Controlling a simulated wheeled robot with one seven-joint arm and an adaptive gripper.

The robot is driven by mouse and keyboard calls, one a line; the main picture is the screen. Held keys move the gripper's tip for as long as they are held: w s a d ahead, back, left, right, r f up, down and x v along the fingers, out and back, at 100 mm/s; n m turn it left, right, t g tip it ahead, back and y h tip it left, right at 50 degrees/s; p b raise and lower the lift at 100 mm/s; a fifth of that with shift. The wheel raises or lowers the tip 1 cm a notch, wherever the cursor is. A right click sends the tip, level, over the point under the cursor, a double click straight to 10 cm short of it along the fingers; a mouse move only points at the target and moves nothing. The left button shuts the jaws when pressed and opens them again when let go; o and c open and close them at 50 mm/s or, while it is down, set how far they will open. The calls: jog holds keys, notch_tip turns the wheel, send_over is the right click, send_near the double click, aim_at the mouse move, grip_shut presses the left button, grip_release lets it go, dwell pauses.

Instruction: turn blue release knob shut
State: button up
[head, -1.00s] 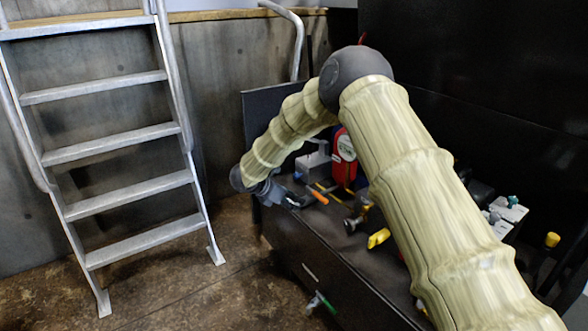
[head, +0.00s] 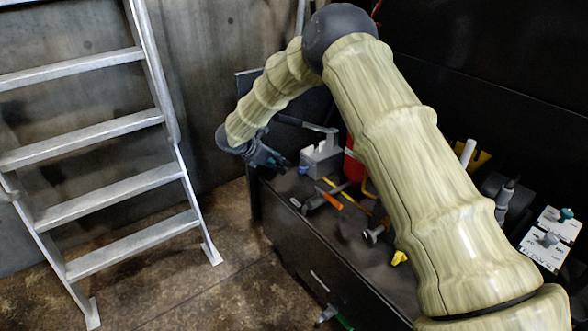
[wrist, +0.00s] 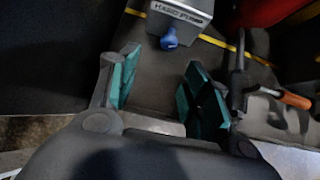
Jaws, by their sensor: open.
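The blue release knob (wrist: 169,39) sticks out from the front of a grey hand pump (wrist: 183,10) marked "HAND PUMP" in the wrist view. In the head view the knob (head: 303,170) is a small blue spot at the foot of the grey pump (head: 322,156), which stands on the dark bench top. My gripper (wrist: 157,88) is open and empty, its two teal-padded fingers spread wide. The knob lies beyond the fingertips, roughly between them and apart from both. In the head view my gripper (head: 280,163) is just left of the pump, above the bench's end.
An orange-handled tool (wrist: 295,100) lies right of my gripper on the dark bench (head: 300,232), and a red container (head: 352,166) stands behind. Yellow and white fittings are farther right. A metal ladder (head: 105,150) stands left, with bare floor between.

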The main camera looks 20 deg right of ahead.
aim_at(300, 171)
jog(key=x, duration=0.3)
jog(key=d+b+x, duration=0.1)
jog(key=x, duration=0.3)
jog(key=s+r+x, duration=0.1)
jog(key=x, duration=0.2)
jog(key=shift+w+d+f+b, duration=0.1)
jog(key=shift+d+f+b, duration=0.1)
jog(key=shift+d+b, duration=0.2)
